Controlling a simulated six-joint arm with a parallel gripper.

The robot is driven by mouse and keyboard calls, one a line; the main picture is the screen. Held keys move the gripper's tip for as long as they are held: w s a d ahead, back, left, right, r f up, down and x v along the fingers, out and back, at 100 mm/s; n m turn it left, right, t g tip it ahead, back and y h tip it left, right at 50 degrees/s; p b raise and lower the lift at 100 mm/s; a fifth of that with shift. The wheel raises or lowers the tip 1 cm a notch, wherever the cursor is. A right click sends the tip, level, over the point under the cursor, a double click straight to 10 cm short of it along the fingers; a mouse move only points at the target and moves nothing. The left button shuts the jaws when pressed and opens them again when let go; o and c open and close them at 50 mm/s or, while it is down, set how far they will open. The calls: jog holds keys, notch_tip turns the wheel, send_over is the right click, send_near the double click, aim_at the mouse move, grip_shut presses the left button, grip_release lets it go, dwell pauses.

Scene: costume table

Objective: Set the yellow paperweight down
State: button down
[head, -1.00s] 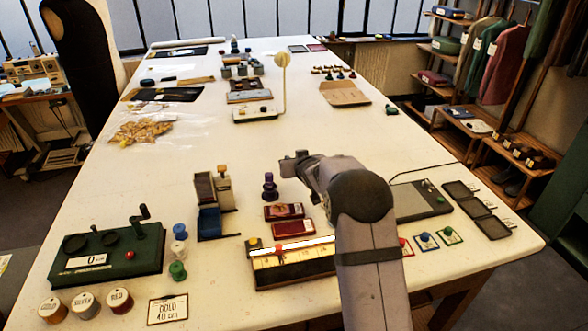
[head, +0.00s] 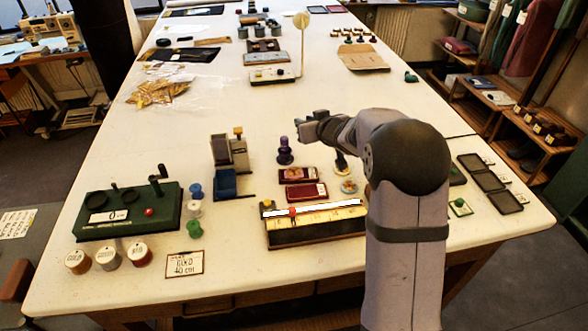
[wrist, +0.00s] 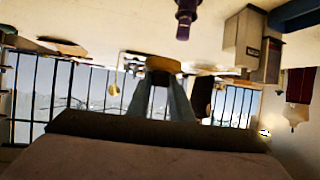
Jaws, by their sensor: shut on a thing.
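The yellow paperweight (wrist: 163,64) shows in the wrist view as a dull yellow block between the tips of my gripper's two fingers. My gripper (wrist: 164,82) is shut on it. In the head view my gripper (head: 302,127) is above the table, just beyond and right of a purple turned piece (head: 285,152). I cannot make out the paperweight in the head view. The wrist picture is upside down, with the purple piece (wrist: 185,18) hanging from the top edge. I cannot tell how high the paperweight is held.
Two red boxes (head: 297,174) lie nearer than the purple piece. A stemmed piece (head: 340,163) stands to their right. A grey-and-blue device (head: 228,165) stands left. A long ruled box (head: 315,225) is in front. The table's middle (head: 220,110) has bare room.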

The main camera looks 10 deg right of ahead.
aim_at(294, 170)
jog(key=shift+n+y, duration=0.7)
jog(key=a, duration=0.1)
jog(key=s+a+f, duration=0.2)
jog(key=a, duration=0.1)
jog(key=shift+s, duration=0.1)
jog(key=shift+f, duration=5)
jog(key=shift+f, duration=0.1)
jog(key=c, duration=1.6)
grip_release()
jog(key=shift+f, duration=0.1)
